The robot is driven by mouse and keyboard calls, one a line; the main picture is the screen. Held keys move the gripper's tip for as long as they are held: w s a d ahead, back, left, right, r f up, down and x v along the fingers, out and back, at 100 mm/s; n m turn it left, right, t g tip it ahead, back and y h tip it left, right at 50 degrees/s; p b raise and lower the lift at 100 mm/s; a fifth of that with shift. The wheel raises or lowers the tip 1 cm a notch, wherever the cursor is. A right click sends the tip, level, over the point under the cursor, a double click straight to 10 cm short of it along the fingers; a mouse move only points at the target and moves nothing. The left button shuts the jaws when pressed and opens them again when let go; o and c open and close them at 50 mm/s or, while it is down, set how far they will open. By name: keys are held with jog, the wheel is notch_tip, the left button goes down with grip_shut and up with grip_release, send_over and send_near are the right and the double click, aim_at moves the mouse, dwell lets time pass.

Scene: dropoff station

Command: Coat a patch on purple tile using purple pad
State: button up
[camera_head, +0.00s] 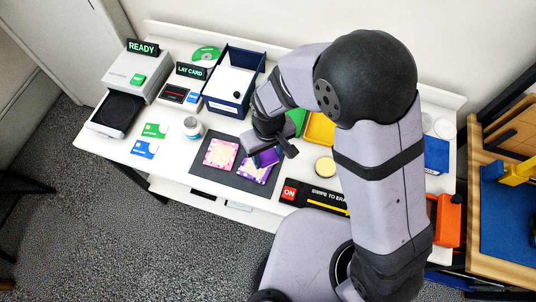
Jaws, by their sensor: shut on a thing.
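My gripper (270,146) is over the dark mat (206,178) and points down. It is shut on the purple pad (266,158), which is partly hidden by the fingers. The purple tile (252,174), with a pink and purple pattern, lies on the right part of the mat. The pad is over the tile's upper part; I cannot tell whether it touches. A pink and yellow patterned tile (220,153) lies on the mat to the left.
A dark blue box (223,106) stands behind the mat. A yellow tray (320,128), a round pale disc (325,165) and a black "SWIPE TO ERASE" unit (312,196) are right of the mat.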

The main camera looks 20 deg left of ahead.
jog(key=shift+r+p, duration=0.5)
jog(key=shift+r, duration=0.4)
jog(key=shift+f, duration=0.1)
jog(key=w+d+m+b, duration=0.3)
jog(key=w+d+m, duration=0.2)
jog(key=w+d, duration=0.7)
jog(key=d+r+m+b, duration=0.1)
jog(key=d+m, duration=0.3)
jog(key=d, duration=1)
jog(key=shift+w+d+r, duration=0.2)
jog(key=shift+w+d, duration=0.05)
jog(key=shift+w, duration=0.05)
jog(key=shift+a, duration=0.1)
